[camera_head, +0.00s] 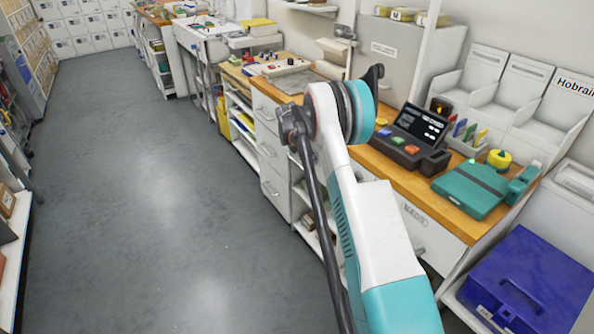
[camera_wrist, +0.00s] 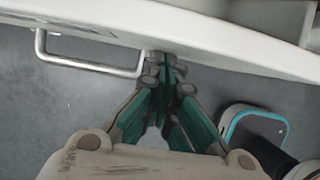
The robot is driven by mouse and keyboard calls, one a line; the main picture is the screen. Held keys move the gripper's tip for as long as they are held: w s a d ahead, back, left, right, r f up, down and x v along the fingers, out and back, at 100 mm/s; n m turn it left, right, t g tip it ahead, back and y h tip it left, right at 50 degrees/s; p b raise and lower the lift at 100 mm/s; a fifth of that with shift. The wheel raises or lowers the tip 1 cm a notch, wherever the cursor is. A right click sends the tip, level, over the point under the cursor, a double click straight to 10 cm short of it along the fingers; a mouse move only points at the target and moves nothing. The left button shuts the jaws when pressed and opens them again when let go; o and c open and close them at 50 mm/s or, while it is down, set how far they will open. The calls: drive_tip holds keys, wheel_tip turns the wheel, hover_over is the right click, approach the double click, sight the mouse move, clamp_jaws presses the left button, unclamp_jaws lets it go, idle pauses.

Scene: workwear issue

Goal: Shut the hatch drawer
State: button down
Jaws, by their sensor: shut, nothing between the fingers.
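In the wrist view, a white drawer front (camera_wrist: 225,45) runs across the top, with a pale bar handle (camera_wrist: 95,66) on its left part. My gripper (camera_wrist: 165,62) is shut and empty, its teal fingers together. The fingertips are at the lower edge of the white front, just right of the handle; I cannot tell if they touch it. In the head view, a white drawer with a "BAGS" label (camera_head: 414,215) is under the wooden counter, partly behind my arm. I cannot tell which drawer is the hatch drawer or how far it is open. My gripper is hidden there.
The wooden counter (camera_head: 455,222) holds a dark terminal (camera_head: 408,137) and a teal case (camera_head: 470,190). A blue crate (camera_head: 530,285) is at the lower right. More white drawers (camera_head: 272,150) stand left of my arm. The grey floor (camera_head: 160,200) on the left is clear.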

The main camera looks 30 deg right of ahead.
drive_tip(key=shift+w+d, duration=0.1)
drive_tip(key=shift+d, duration=2.5)
